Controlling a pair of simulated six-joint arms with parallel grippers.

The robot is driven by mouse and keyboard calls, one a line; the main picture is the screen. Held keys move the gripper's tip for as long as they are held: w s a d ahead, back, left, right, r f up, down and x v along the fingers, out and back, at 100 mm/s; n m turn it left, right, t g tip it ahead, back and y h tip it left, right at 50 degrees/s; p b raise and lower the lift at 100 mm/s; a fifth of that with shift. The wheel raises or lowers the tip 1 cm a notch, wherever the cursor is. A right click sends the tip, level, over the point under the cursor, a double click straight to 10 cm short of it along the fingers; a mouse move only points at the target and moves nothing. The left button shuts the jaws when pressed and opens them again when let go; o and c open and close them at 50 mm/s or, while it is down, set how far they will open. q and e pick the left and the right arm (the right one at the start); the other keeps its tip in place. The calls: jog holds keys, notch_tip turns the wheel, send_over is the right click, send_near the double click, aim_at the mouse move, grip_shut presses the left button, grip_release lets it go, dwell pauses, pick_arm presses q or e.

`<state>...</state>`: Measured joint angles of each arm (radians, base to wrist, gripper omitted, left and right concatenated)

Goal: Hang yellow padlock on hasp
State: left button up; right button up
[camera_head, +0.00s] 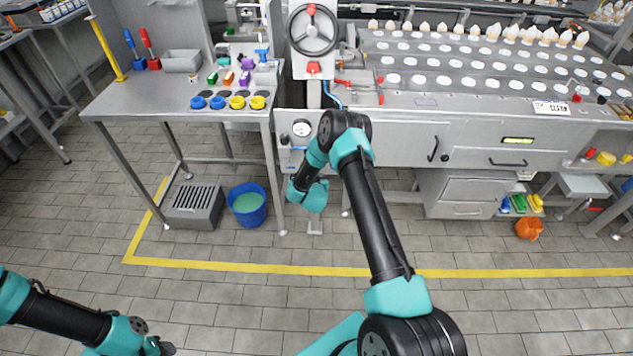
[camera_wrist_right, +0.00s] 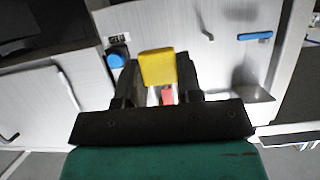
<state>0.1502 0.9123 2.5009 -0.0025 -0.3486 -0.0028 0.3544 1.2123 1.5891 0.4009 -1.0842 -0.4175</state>
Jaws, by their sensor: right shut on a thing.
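The yellow padlock (camera_wrist_right: 157,68) shows as a yellow block in the right wrist view. My right gripper (camera_wrist_right: 157,82) is shut on it, with one dark finger on each side. A small red piece (camera_wrist_right: 167,97) shows just below the padlock; I cannot tell what it belongs to. In the head view my right arm reaches to the front of the machine, and its gripper and the padlock are hidden there. My left gripper (camera_head: 162,347) is at the bottom left edge, far from the machine, too small to read. I cannot make out the hasp for certain.
A metal table (camera_head: 150,96) at left holds coloured items and blue and yellow rings. A blue bucket (camera_head: 247,208) and a grey slotted box (camera_head: 194,206) stand on the floor. In the wrist view a pale panel (camera_wrist_right: 205,60) carries a blue knob (camera_wrist_right: 115,60) and a blue bar (camera_wrist_right: 255,36).

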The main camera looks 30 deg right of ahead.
jog(key=shift+x, duration=1.65)
jog(key=shift+r, duration=0.1)
jog(key=o, duration=1)
jog(key=v, duration=1.7)
jog(key=shift+r, duration=0.15)
